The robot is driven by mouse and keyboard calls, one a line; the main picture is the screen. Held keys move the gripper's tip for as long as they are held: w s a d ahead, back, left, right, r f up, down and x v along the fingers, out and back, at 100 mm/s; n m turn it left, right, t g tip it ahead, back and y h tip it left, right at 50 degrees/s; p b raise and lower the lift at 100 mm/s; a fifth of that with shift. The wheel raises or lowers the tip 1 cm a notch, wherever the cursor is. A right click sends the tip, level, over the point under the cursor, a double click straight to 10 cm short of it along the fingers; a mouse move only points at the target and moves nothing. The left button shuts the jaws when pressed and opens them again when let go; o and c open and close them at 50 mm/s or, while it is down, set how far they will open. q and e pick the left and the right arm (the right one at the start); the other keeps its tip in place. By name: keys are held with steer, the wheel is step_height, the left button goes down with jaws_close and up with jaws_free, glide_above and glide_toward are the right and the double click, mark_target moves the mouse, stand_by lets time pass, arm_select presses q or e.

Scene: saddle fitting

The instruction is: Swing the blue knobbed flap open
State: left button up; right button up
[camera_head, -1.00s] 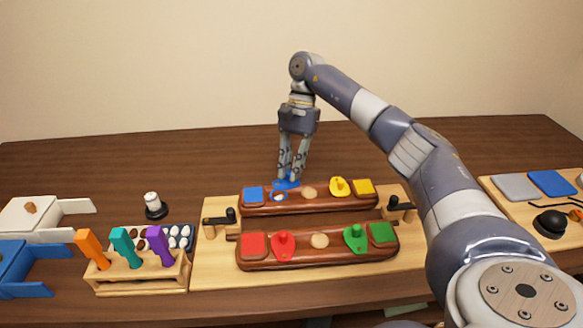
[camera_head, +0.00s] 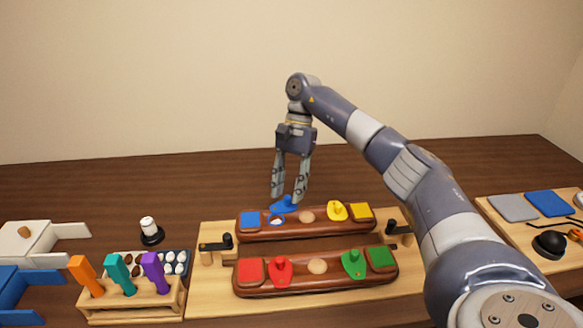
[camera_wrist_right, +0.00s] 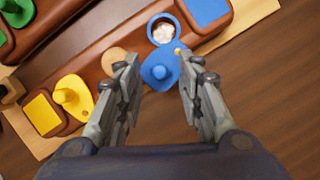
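The blue knobbed flap (camera_head: 284,205) is on the rear red-brown bar (camera_head: 325,226), at its back edge beside the blue square. It is swung off its round pocket (camera_head: 277,221), which shows uncovered with pale contents. The flap (camera_wrist_right: 160,72) and the blue-rimmed pocket also show in the right wrist view. My right gripper (camera_head: 287,195) is open above the flap, fingers spread and holding nothing. In the right wrist view, its fingertips (camera_wrist_right: 158,72) lie on either side of the flap, apart from it. My left gripper is not in view.
A yellow knobbed flap (camera_head: 337,210) sits farther right on the same bar. The front bar has red (camera_head: 281,270) and green (camera_head: 354,264) flaps. Black-handled clamps flank the bars. A tool rack (camera_head: 130,300) stands left. The table behind the bars is clear.

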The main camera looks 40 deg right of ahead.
steer(key=v, duration=1.1)
stand_by(0.5)
